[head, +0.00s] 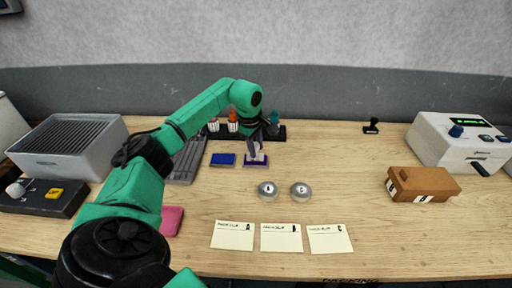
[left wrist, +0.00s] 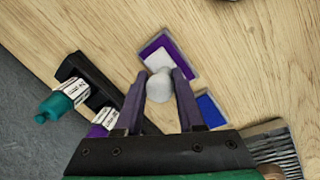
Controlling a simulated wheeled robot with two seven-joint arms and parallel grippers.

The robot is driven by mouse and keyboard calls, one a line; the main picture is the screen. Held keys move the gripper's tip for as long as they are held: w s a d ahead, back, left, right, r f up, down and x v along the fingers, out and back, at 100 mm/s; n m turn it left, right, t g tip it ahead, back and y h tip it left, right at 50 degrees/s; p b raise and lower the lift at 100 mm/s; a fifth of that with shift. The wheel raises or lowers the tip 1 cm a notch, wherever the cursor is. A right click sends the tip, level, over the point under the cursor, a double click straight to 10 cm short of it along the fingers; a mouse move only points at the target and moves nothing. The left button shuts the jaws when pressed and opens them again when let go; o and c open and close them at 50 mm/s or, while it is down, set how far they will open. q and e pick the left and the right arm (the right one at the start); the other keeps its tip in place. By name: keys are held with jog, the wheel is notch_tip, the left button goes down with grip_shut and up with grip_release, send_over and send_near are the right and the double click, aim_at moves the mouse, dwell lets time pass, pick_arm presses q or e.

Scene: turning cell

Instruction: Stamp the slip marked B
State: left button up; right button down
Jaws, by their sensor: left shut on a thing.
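Three cream slips lie in a row near the table's front: the slip marked A (head: 232,237) on the left, the slip marked B (head: 281,240) in the middle, and a third slip (head: 330,241) on the right. My left gripper (head: 256,153) is above the purple pad (head: 261,164), behind the slips. It is shut on a pale, rounded thing (left wrist: 158,86), seen in the left wrist view between the fingers. The purple pad (left wrist: 184,57) is just beyond it there; whether they touch I cannot tell. My right gripper is not in view.
A blue pad (head: 223,159) lies left of the purple one. A black rack (left wrist: 78,68) with several stamps stands behind. Two round metal pieces (head: 268,189) (head: 300,190) lie between pads and slips. A brown box (head: 423,183) stands right; table between is clear.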

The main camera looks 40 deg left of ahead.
pick_arm(q)
jog(key=shift+s+f, duration=0.1)
notch_tip(320, 180, up, 7)
jog(key=p, duration=0.6)
